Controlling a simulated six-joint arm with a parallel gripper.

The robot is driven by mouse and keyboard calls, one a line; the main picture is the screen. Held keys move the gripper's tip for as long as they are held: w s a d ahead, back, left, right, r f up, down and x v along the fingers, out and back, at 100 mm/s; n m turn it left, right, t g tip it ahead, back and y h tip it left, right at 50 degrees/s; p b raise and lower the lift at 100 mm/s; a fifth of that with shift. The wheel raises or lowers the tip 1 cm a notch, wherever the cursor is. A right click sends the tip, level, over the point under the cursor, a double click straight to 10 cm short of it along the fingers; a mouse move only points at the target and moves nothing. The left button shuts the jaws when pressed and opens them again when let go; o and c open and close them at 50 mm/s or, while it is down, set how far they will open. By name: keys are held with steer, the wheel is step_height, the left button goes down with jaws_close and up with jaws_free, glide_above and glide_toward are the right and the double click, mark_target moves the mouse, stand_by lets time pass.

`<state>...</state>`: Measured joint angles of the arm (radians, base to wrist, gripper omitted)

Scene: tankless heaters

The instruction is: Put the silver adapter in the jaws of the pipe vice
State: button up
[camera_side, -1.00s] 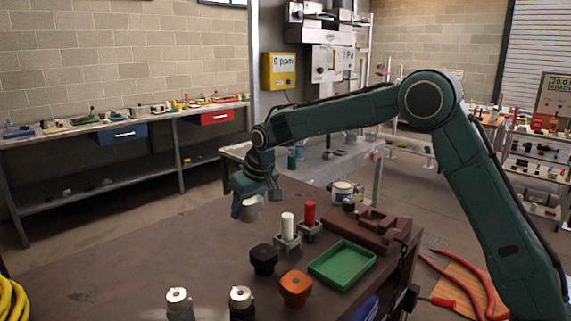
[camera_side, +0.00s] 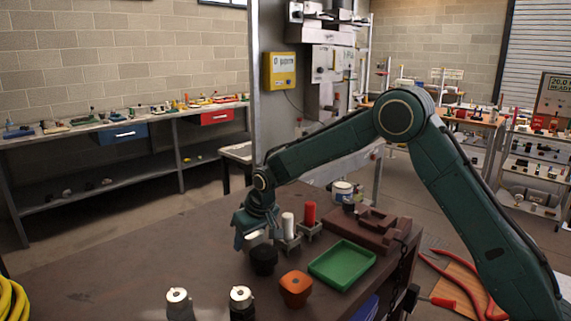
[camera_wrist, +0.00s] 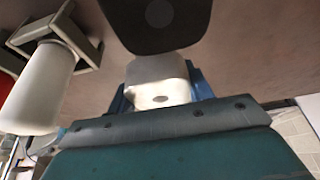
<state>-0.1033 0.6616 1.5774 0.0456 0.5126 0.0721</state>
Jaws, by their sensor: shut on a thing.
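My gripper (camera_side: 251,240) is shut on a pale silver piece (camera_side: 255,238), which looks like the silver adapter. In the wrist view the piece (camera_wrist: 157,82) sits between my blue fingers, with a small dark oval mark on its face. In the side view it hangs low over the bench, behind and left of a black knob-like part (camera_side: 263,261); whether it touches the bench I cannot tell. A brown block with raised edges and a chain at its side (camera_side: 378,228), possibly the pipe vice, lies right of my gripper. I cannot make out its jaws clearly.
A white cylinder (camera_side: 288,225) and a red one (camera_side: 309,213) stand in grey holders close right of my gripper. An orange part (camera_side: 295,288), a green tray (camera_side: 343,264) and two silver-topped parts (camera_side: 178,302) (camera_side: 241,299) are nearer. The bench left is clear.

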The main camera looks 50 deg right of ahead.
steer(key=shift+f, duration=0.75)
steer(key=shift+f, duration=0.1)
steer(key=o, duration=1.3)
steer(key=shift+f, duration=0.1)
steer(key=shift+v, duration=6.15)
